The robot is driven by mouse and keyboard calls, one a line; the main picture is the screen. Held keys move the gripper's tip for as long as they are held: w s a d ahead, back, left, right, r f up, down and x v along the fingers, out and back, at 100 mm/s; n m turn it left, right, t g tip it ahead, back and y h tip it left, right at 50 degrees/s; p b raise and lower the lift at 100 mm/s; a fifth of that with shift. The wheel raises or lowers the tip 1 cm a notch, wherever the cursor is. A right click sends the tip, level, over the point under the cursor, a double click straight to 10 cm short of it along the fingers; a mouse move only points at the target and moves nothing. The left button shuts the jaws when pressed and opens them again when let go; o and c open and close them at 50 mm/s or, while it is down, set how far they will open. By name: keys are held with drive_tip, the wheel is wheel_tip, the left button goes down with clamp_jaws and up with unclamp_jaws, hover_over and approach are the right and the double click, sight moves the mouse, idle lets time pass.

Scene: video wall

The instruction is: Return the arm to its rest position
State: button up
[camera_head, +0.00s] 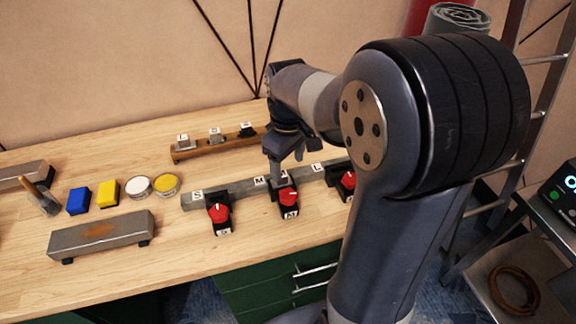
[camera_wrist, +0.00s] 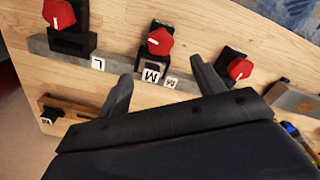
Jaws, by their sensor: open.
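My gripper (camera_head: 283,165) is at the end of my bent arm, above the workbench (camera_head: 120,176) just behind the middle red knob (camera_head: 288,195). In the wrist view my gripper (camera_wrist: 163,78) has its two fingers spread, with nothing between them but bench, rail and letter tiles. The middle knob (camera_wrist: 160,40) is beyond the fingertips and looks apart from them. The left red knob (camera_head: 219,212) stands by the S tile; the right one (camera_head: 348,180) is partly hidden by my arm.
A grey rail (camera_head: 240,188) runs behind the knobs. A wooden rack (camera_head: 190,152) with several small blocks stands behind it. A blue block (camera_head: 78,201), a yellow block (camera_head: 108,193), two round tins and a grey bar (camera_head: 100,238) lie left. A ladder (camera_head: 505,120) stands right.

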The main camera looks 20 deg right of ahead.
sight(288, 194)
drive_tip(key=shift+f, duration=0.15)
wheel_tip(288, 194, down, 11)
drive_tip(key=shift+r, duration=0.2)
idle(0.3)
idle(0.4)
